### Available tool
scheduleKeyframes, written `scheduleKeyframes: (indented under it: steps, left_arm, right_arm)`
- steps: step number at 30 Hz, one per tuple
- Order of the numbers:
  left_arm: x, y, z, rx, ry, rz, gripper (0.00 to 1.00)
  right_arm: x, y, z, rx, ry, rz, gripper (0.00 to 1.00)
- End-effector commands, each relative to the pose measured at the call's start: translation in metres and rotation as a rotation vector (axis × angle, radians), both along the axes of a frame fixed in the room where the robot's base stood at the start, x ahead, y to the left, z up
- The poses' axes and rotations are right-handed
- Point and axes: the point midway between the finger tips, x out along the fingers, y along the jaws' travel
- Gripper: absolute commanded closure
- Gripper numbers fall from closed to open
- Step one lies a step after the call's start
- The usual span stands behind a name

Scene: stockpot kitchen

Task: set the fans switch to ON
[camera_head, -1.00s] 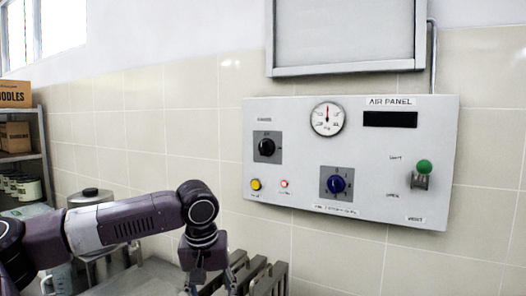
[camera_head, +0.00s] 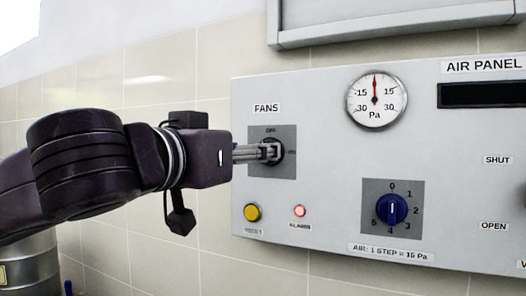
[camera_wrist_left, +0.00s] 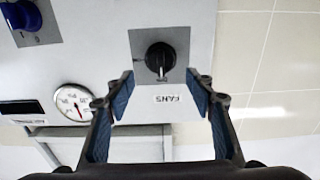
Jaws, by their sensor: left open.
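The fans switch is a black rotary knob on a grey square plate (camera_head: 286,165) under the FANS label, with OFF marked above it and another mark at its right. In the left wrist view, which is upside down, the knob (camera_wrist_left: 159,58) shows a white line that appears to point towards the FANS label, the OFF side. My left gripper (camera_head: 268,152) is at the knob in the head view, its fingers partly covering it. In the left wrist view the gripper (camera_wrist_left: 160,78) is open, one finger each side of the knob, with gaps visible. My right gripper is not in view.
The air panel (camera_head: 325,100) also holds a pressure gauge (camera_head: 376,97), a blue dial (camera_head: 391,209), a yellow button (camera_head: 252,212) and a lit red alarm lamp (camera_head: 299,211). A framed board (camera_head: 400,32) hangs above. The tiled wall left of the panel is bare.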

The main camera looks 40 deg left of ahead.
Motion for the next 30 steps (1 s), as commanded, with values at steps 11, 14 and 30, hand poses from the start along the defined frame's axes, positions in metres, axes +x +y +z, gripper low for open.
scheduleKeyframes:
  steps: [11, 14, 30]
  left_arm:
    - [0.051, 0.017, 0.0, -0.004, 0.006, 0.001, 0.5]
    - [0.055, 0.018, -0.001, -0.003, 0.004, 0.001, 0.5]
    - [0.055, 0.019, -0.001, -0.004, 0.004, 0.002, 0.82]
  right_arm:
    - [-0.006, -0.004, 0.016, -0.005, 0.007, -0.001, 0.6]
    - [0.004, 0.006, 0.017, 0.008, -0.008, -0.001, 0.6]
    - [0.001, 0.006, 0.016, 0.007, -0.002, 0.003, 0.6]
